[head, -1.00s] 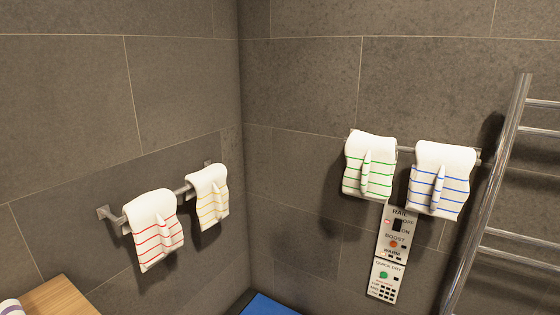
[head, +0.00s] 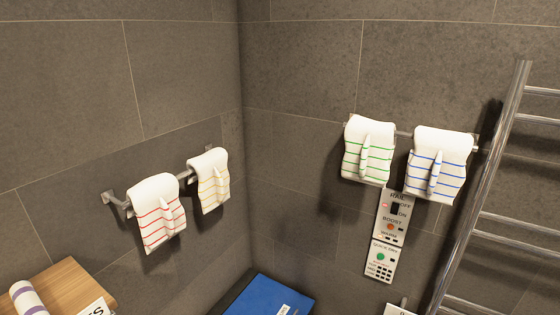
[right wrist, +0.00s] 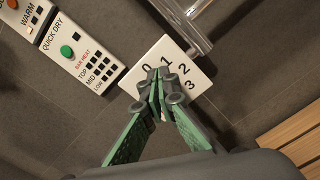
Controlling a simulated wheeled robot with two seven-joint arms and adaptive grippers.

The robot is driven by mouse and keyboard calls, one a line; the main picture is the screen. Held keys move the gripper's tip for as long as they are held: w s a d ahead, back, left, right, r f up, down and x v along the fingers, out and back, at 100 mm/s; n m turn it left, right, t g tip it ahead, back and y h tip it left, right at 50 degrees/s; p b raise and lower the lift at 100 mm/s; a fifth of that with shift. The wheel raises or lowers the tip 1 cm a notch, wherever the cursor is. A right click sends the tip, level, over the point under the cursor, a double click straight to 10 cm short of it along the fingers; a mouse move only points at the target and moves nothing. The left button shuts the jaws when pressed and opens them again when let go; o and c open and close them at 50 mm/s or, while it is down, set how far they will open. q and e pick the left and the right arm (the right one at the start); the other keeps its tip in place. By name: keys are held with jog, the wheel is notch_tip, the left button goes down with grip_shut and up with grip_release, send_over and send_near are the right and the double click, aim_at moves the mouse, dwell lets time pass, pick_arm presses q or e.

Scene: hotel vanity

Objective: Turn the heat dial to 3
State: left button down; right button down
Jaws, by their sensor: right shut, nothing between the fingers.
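A white square plate (right wrist: 178,59) marked 0, 1, 2, 3 shows in the right wrist view, with the 0 at the top left and the 3 at the lower right. Its top edge (head: 395,311) just shows at the bottom of the head view. My right gripper (right wrist: 160,75) has green-sided fingers, closed together with nothing between them, in front of the plate's lower left part. The fingers cover the middle of the dial, so I cannot tell its knob or setting, or whether they touch it. My left gripper is not in view.
A control panel (head: 381,262) with switches and buttons is on the wall left of the plate. A chrome towel ladder (head: 470,215) stands to its right. Striped towels hang on two wall rails. A blue item (head: 262,296) and a wooden shelf (head: 75,285) lie low.

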jog(key=shift+v, duration=1.55)
